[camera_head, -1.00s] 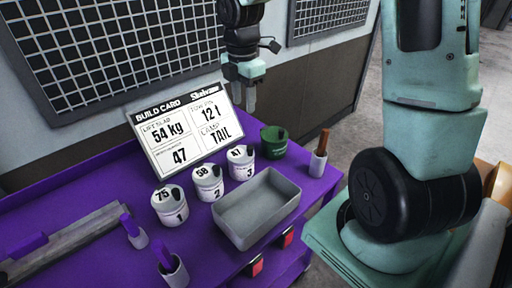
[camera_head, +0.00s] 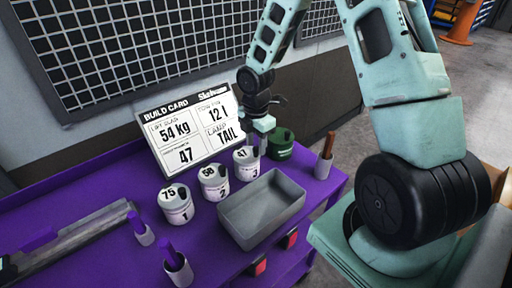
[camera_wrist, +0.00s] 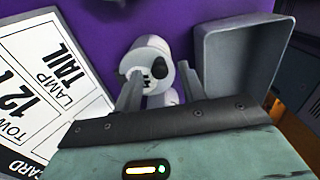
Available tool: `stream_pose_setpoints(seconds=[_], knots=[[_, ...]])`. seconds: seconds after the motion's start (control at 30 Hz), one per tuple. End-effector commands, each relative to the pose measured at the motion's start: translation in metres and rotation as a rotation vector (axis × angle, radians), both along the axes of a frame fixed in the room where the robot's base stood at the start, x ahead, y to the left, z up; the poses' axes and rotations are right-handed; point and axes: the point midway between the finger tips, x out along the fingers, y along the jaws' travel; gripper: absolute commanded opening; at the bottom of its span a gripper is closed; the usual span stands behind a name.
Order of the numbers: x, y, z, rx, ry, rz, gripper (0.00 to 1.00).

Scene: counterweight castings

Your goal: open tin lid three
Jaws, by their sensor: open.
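Tin three (camera_head: 246,165) is a white tin with a lid marked 47 and a dark knob. It stands on the purple bench, right of tin two (camera_head: 215,184) and tin one (camera_head: 177,207). My gripper (camera_head: 263,148) points down at tin three's back right, partly hiding it. In the wrist view, tin three (camera_wrist: 145,57) and its dark knob show between and just beyond the fingertips of my open gripper (camera_wrist: 160,70). The fingers look empty. I cannot tell whether they touch the lid.
A dark green pot (camera_head: 282,146) stands close behind my gripper. A grey tray (camera_head: 262,219) is in front of tin three. A cup with a brown stick (camera_head: 324,162) is at the right. The build card (camera_head: 190,128) leans behind the tins.

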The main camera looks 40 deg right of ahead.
Motion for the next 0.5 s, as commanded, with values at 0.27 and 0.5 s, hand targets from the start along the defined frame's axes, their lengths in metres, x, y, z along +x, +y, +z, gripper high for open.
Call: stream_pose_setpoints(seconds=[0.27,0.5], knots=[[0.0,0.0,-0.023,0.0,0.0,0.0,0.41],[0.0,0.0,-0.024,0.0,-0.001,-0.001,0.41]])
